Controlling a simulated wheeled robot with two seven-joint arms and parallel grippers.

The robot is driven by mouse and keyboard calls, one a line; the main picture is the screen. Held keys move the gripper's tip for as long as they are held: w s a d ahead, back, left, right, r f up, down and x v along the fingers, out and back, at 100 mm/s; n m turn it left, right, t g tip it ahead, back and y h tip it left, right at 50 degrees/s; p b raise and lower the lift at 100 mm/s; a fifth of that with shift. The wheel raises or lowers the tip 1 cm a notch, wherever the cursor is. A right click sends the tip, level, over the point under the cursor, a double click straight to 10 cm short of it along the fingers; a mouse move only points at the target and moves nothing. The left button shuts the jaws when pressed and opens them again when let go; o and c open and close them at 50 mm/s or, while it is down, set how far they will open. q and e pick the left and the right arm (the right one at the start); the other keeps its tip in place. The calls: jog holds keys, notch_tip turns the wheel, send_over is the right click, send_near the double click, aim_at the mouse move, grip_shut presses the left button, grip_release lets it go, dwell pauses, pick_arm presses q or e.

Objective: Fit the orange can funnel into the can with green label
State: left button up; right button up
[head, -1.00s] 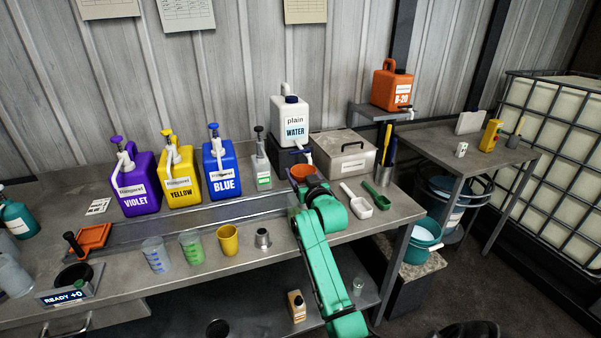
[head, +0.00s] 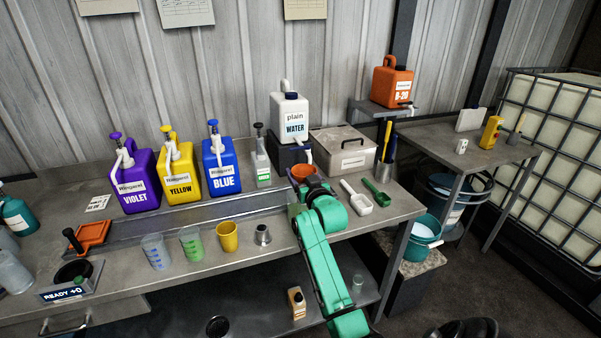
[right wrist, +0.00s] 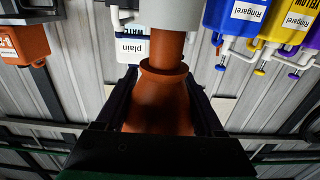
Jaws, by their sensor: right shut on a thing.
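My right gripper (head: 310,180) is shut on the orange can funnel (head: 303,171), above the bench near the water jug. In the right wrist view the funnel (right wrist: 163,100) sits between the two fingers (right wrist: 163,110), and its narrow spout meets a pale grey cylinder (right wrist: 170,14). The spout's end is hidden by that cylinder; I cannot tell whether it is inside or behind it. In the head view a small greenish can (head: 293,211) shows partly beside my arm, just below the funnel; its label is mostly hidden. My left gripper is not in view.
Violet (head: 137,183), yellow (head: 180,175) and blue (head: 220,168) pump jugs and a white water jug (head: 291,118) stand at the back. Cups (head: 192,245) and a small metal cup (head: 262,236) line the front. White (head: 357,199) and green scoops (head: 377,194) lie right of the gripper.

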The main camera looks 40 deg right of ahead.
jog(key=shift+f, duration=0.35)
jog(key=shift+f+b, duration=0.45)
jog(key=shift+f, duration=0.15)
jog(key=shift+f, duration=0.3)
dwell(0.4)
jog(key=o, duration=1.4)
